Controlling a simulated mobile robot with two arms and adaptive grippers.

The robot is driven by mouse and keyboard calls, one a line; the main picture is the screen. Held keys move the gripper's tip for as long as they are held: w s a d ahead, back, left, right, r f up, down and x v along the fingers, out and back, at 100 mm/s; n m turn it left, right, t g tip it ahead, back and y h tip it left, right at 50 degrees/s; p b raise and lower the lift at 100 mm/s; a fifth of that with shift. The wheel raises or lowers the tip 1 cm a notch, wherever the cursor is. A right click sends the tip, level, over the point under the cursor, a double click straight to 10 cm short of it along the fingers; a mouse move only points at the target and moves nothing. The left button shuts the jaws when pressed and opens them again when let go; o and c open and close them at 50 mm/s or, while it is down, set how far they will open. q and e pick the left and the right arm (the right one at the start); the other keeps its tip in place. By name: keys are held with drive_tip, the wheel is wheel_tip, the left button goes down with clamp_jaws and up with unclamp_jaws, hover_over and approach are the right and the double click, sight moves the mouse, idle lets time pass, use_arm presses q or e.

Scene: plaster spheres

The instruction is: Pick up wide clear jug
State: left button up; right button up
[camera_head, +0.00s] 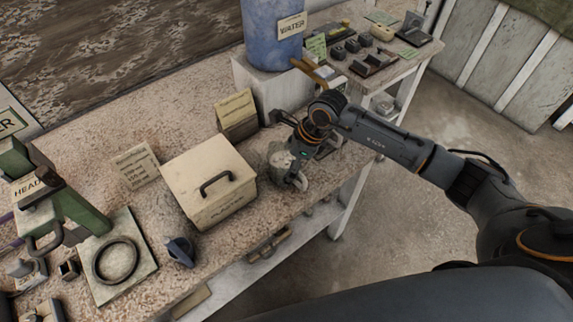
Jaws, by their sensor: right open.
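A greyish, see-through jug (276,156) stands near the front edge of the workbench, just right of a cream box. My right arm reaches in from the right, and its gripper (291,162) is at the jug, pointing down and left. The gripper is open, with a finger showing at the jug's right side. The gripper partly covers the jug, and I cannot tell whether they touch. My left gripper is not in view.
The cream lidded box (206,170) with a dark handle stands close left of the jug. A card (236,112) is behind it. A blue water barrel (270,36) stands on a pale block at the back. A dark ring (115,260) lies on a square plate at front left.

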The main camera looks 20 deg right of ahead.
drive_tip(key=c, duration=1.7)
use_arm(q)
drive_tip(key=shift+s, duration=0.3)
use_arm(e)
drive_tip(key=shift+w+r+b, duration=0.1)
drive_tip(key=shift+r+b, duration=0.35)
drive_tip(key=shift+r, duration=0.05)
drive_tip(key=r, duration=0.1)
drive_tip(key=r+b, duration=0.1)
drive_tip(key=shift+s+r, duration=0.25)
drive_tip(key=shift+r, duration=0.05)
use_arm(q)
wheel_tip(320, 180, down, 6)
drive_tip(key=b, duration=0.4)
use_arm(e)
drive_tip(key=s+r, duration=0.3)
drive_tip(key=s, duration=0.1)
drive_tip(key=s+a+r, duration=0.1)
drive_tip(key=s+r, duration=0.2)
drive_tip(key=s, duration=0.2)
drive_tip(key=s+r, duration=0.3)
drive_tip(key=s, duration=0.1)
drive_tip(key=shift+s+a+r, duration=0.2)
drive_tip(key=shift+s+a, duration=0.05)
drive_tip(key=shift+s, duration=0.05)
